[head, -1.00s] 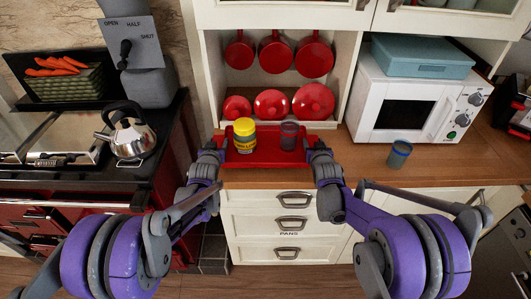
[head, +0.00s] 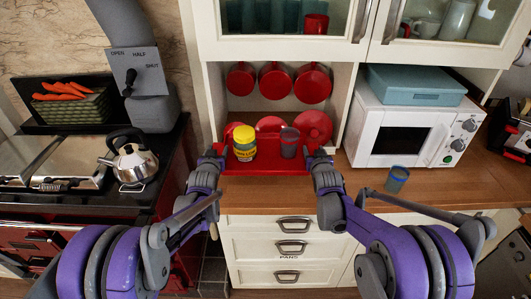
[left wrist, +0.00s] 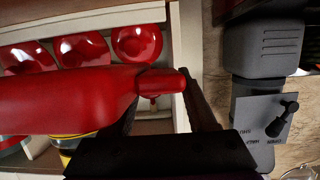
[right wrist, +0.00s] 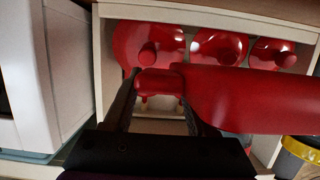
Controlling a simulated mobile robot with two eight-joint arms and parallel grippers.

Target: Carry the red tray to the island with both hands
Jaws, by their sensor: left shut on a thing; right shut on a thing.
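The red tray (head: 265,169) is in the middle of the head view, held level in front of the lower cupboard shelf and above the wooden counter. A yellow tin (head: 243,143) with a dark lower band stands upright on its left half, and a dark grey cup (head: 289,143) stands on its right half. My left gripper (head: 217,157) is shut on the tray's left handle, which also shows in the left wrist view (left wrist: 160,82). My right gripper (head: 318,157) is shut on the right handle, seen in the right wrist view (right wrist: 158,82). I cannot see the island.
Red pans (head: 276,82) and red lids fill the shelf behind the tray. A white microwave (head: 405,130) with a teal box on top stands right. A blue-grey cup (head: 396,179) is on the counter (head: 450,185). A kettle (head: 130,160) sits on the stove at left.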

